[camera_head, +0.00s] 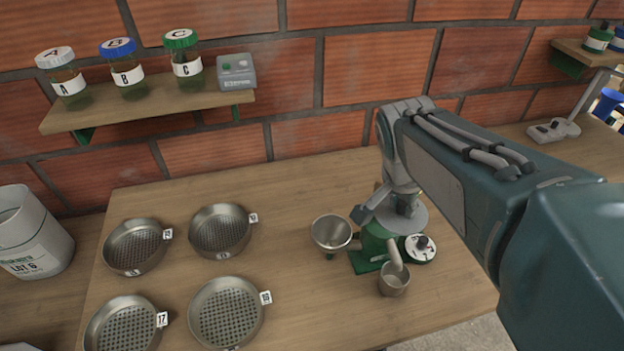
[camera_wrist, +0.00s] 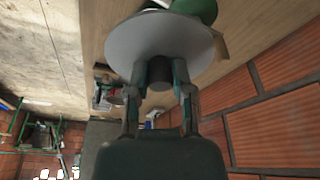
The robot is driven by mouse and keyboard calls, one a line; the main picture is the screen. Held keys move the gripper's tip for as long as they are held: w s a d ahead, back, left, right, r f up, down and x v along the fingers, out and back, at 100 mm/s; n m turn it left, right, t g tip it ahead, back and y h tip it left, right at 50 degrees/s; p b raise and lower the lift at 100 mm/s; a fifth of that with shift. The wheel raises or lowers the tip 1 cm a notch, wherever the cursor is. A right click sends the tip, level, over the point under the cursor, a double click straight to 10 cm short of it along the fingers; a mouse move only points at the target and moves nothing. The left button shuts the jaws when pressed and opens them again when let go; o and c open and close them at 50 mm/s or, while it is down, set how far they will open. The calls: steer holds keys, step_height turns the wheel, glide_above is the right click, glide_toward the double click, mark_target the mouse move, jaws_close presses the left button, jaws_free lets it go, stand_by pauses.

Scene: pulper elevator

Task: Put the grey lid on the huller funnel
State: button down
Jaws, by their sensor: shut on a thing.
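My gripper (camera_wrist: 160,80) is shut on the dark knob of the grey lid (camera_wrist: 150,40), and the lid's round disc spans the top of the wrist view. In the head view the lid (camera_head: 417,218) shows below my gripper (camera_head: 403,200), behind and above the green huller (camera_head: 372,247). A metal funnel (camera_head: 331,231) with an open mouth stands at the huller's left side. The lid is apart from this funnel, to its right. The lid hides part of the huller. A green part (camera_wrist: 200,10) shows past the lid's edge in the wrist view.
A dial (camera_head: 420,248) and a small metal cup (camera_head: 394,280) are at the huller's right and front. Several sieve pans (camera_head: 226,312) cover the table's left. A shelf (camera_head: 150,102) holds jars and a grey box (camera_head: 236,72). A brick wall (camera_head: 350,70) stands behind.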

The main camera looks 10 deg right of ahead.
steer(key=shift+w+a+f, duration=1.4)
steer(key=shift+a+f, duration=0.2)
steer(key=shift+f, duration=0.5)
steer(key=shift+w+a+f, duration=1.4)
steer(key=shift+a+f, duration=0.2)
steer(key=shift+f, duration=0.55)
steer(key=shift+w+a+f, duration=1.4)
steer(key=shift+a+f, duration=0.2)
steer(key=shift+f, duration=0.5)
steer(key=shift+f, duration=0.4)
steer(key=c, duration=0.5)
jaws_free()
steer(key=shift+r, duration=0.1)
